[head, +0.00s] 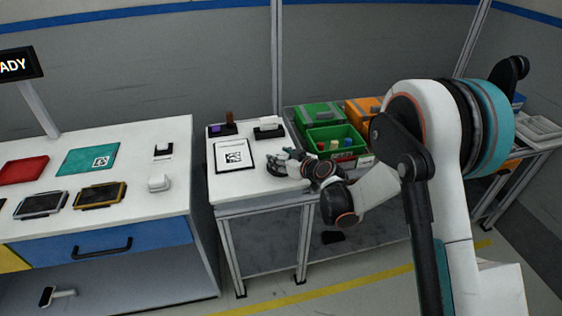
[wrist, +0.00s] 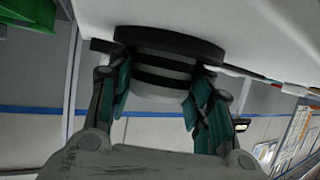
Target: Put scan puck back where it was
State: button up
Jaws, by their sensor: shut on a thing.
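The scan puck (wrist: 165,68), a round body with black and pale grey bands and a wider black disc at one end, is between the teal fingers of my gripper (wrist: 162,88) in the wrist view. The gripper is shut on it. The black disc is close to the white tabletop; whether it touches cannot be told. In the head view my gripper (head: 290,163) is low over the right part of the small white table (head: 235,187), right of a framed card with a square code (head: 233,156). The puck is mostly hidden there by the fingers.
Behind the card stand a purple block with a brown upright (head: 225,125) and a black-and-white block (head: 268,126). Green (head: 318,116) and orange bins lie to the right. A white bench (head: 130,190) with devices is at left. Thin cables show in the wrist view.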

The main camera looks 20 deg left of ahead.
jog(key=shift+f, duration=0.15)
jog(key=o, duration=1.1)
jog(key=shift+o, duration=0.2)
jog(key=shift+s+d+r, duration=0.1)
jog(key=shift+r, duration=0.2)
jog(key=p+v, duration=0.3)
jog(key=v, duration=0.8)
jog(key=shift+s+d, duration=0.2)
jog(key=shift+d, duration=0.1)
jog(key=shift+r, duration=0.2)
